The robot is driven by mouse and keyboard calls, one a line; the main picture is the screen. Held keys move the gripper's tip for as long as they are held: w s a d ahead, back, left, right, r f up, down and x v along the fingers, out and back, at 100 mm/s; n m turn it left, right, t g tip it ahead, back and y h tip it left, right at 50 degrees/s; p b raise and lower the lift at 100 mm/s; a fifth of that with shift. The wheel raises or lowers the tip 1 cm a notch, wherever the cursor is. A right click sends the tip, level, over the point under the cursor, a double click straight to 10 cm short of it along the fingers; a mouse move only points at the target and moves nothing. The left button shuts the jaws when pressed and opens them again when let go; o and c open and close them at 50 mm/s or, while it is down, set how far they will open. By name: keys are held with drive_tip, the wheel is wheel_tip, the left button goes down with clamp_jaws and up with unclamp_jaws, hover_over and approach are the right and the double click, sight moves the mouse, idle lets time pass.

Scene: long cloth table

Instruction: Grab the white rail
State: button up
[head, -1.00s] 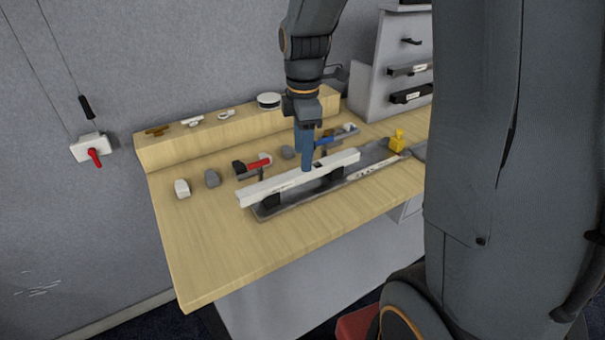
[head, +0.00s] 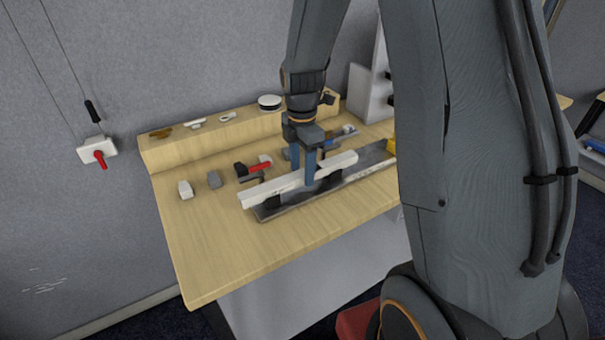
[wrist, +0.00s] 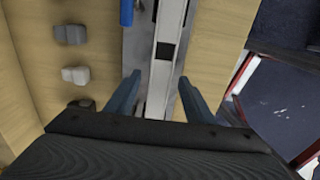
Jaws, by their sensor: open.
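The white rail (head: 270,187) is a long bar lying on dark supports above a grey metal tray (head: 268,211) on the wooden table. My gripper (head: 303,176) is open and points down at about the middle of the rail, its two blue-grey fingers at the rail's height. In the wrist view the fingers (wrist: 160,90) stand on either side of the rail (wrist: 167,70), with a gap visible on both sides. A dark square mark shows on the rail just ahead of the fingers. Part of the rail behind the fingers is hidden in the head view.
Behind the rail lie a red-handled tool (head: 259,167), a grey block (head: 214,180) and a white block (head: 185,190). A raised wooden ledge (head: 180,155) holds small parts and a round white item (head: 269,102). A yellow item (head: 391,145) is partly hidden by my arm. The table's front left is clear.

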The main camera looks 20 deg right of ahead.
drive_tip(key=shift+f, duration=0.4)
clamp_jaws()
drive_tip(key=shift+r, duration=0.15)
